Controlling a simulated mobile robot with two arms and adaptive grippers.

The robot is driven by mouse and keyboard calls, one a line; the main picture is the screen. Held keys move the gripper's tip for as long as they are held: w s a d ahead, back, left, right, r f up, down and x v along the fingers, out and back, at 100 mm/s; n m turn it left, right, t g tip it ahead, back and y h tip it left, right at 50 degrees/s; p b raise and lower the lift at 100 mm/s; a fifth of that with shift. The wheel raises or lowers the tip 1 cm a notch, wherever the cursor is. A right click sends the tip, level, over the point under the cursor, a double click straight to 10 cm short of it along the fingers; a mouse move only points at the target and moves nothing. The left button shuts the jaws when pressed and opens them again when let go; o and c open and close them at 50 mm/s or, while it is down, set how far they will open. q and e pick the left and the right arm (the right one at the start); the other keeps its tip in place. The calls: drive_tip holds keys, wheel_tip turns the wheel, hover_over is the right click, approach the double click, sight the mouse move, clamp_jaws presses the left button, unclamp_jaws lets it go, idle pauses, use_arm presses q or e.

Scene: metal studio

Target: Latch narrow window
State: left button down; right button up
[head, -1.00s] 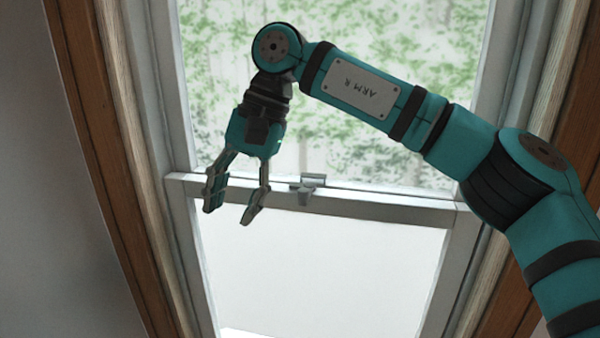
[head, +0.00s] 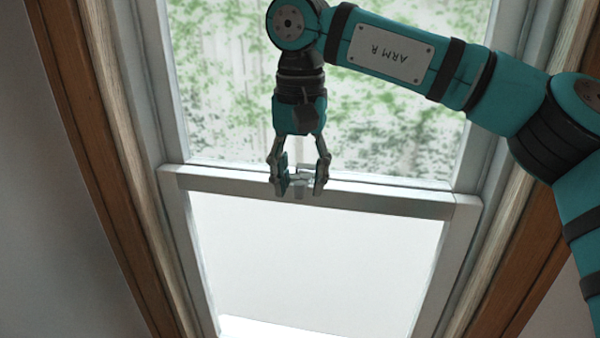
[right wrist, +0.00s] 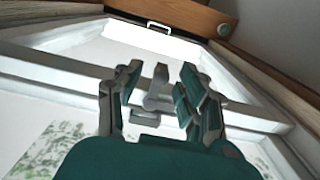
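The narrow window (head: 400,202) has a pale frame, with a meeting rail between an upper pane showing greenery and a plain white lower pane. A small grey latch (head: 300,184) sits on the rail; it also shows in the right wrist view (right wrist: 158,88). My right gripper (head: 301,187) points down at the rail, its fingers apart on either side of the latch. In the right wrist view the latch shows between the open fingers (right wrist: 160,98), with gaps on both sides. Contact with the latch cannot be made out. My left gripper is not in view.
Pale jambs and brown wooden trim (head: 75,130) border the window on both sides. A grey wall (head: 50,230) lies to the left. The space in front of the lower pane is clear. My right arm crosses the upper pane.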

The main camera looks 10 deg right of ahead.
drive_tip(key=shift+s+a, duration=0.1)
clamp_jaws()
drive_tip(key=shift+a, duration=0.1)
idle(0.3)
drive_tip(key=shift+w+a+m, duration=0.5)
drive_tip(key=shift+w+m, duration=0.65)
drive_tip(key=shift+m, duration=1.8)
drive_tip(key=shift+w+a+m, duration=0.5)
drive_tip(key=shift+w+m, duration=0.65)
drive_tip(key=shift+m, duration=1.85)
drive_tip(key=shift+w+a+m, duration=0.5)
drive_tip(key=shift+w+m, duration=0.65)
drive_tip(key=shift+m, duration=1.8)
